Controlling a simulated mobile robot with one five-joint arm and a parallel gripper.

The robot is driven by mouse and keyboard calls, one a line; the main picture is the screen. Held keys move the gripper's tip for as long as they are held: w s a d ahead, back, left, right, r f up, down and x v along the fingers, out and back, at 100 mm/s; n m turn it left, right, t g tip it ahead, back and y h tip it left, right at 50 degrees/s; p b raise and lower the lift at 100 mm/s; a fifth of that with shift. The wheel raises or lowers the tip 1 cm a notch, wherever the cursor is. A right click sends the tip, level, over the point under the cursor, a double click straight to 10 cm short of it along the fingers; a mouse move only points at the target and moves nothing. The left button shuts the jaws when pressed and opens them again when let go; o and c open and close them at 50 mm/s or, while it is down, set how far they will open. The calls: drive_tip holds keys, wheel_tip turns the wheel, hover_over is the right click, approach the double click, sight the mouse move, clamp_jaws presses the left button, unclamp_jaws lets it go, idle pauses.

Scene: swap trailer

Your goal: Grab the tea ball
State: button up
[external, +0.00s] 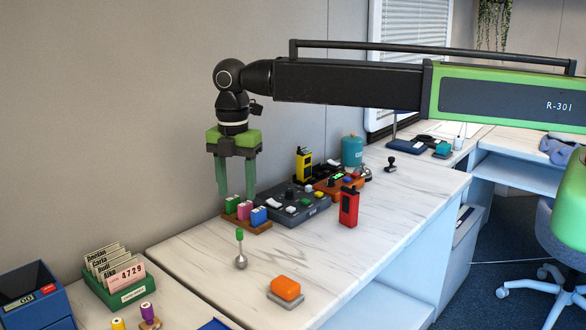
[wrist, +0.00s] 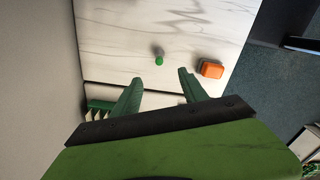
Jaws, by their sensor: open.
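The tea ball (external: 240,262) has a silver ball at the bottom and a thin stem with a green grip on top. It stands upright on the white marble-patterned counter, left of an orange block. In the wrist view the green top of the tea ball (wrist: 159,61) shows a little beyond the fingertips, roughly in line with the gap between them. My gripper (external: 236,194) points down with its green fingers apart and nothing between them. It hangs above the counter, higher than the tea ball and apart from it. The fingers also show in the wrist view (wrist: 159,78).
An orange block (external: 286,288) on a grey base lies right of the tea ball. A rack of coloured pieces (external: 246,220), a grey control panel (external: 293,210) and a red device (external: 349,206) stand behind it. A green card box (external: 120,290) is at left.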

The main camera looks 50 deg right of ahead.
sight(241, 254)
wheel_tip(241, 254, down, 18)
drive_tip(key=b, duration=1.7)
drive_tip(key=shift+w+d+r+b, duration=0.1)
drive_tip(key=shift+b, duration=0.25)
drive_tip(key=shift+r, duration=0.25)
drive_tip(key=shift+c, duration=0.4)
clamp_jaws()
